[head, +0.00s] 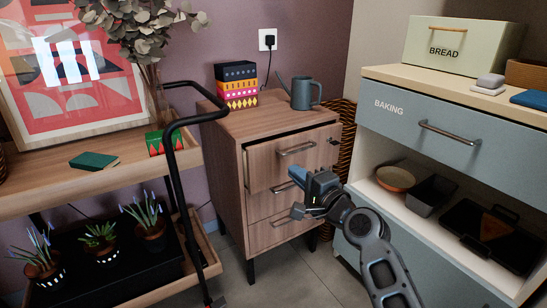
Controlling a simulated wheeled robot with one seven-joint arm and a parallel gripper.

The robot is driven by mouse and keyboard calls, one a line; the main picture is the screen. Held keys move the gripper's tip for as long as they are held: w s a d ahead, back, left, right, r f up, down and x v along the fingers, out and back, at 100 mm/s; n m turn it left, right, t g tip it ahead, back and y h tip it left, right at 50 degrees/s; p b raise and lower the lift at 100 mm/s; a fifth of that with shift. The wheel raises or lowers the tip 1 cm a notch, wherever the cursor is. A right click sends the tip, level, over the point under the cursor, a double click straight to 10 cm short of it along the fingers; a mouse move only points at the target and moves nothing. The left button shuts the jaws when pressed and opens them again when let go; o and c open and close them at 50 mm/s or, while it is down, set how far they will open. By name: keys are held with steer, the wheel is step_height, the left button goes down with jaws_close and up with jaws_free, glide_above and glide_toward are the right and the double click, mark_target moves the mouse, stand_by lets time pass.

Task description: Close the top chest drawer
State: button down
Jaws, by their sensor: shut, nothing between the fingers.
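The wooden chest (226,158) stands in the middle of the head view against the purple wall. Its top drawer (268,169) is partly open; a dark gap shows above its front. The front has a metal bar handle (297,148). My gripper (301,193) is shut and empty, in front of the chest near the lower part of the drawer front. It hides part of the lower drawers (266,204). I cannot tell if it touches the chest.
Stacked colourful boxes (237,85) and a watering can (304,92) stand on the chest. A black-framed trolley (172,150) with plants is at the left. A cabinet with a baking drawer (450,140) and open shelf stands at the right. Floor (285,278) is clear in front.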

mark_target(267, 149)
steer(key=b+x, duration=0.3)
steer(key=x, duration=0.8)
steer(key=shift+f+b, duration=0.1)
steer(key=shift+b, duration=0.2)
steer(key=shift+w+a, duration=0.1)
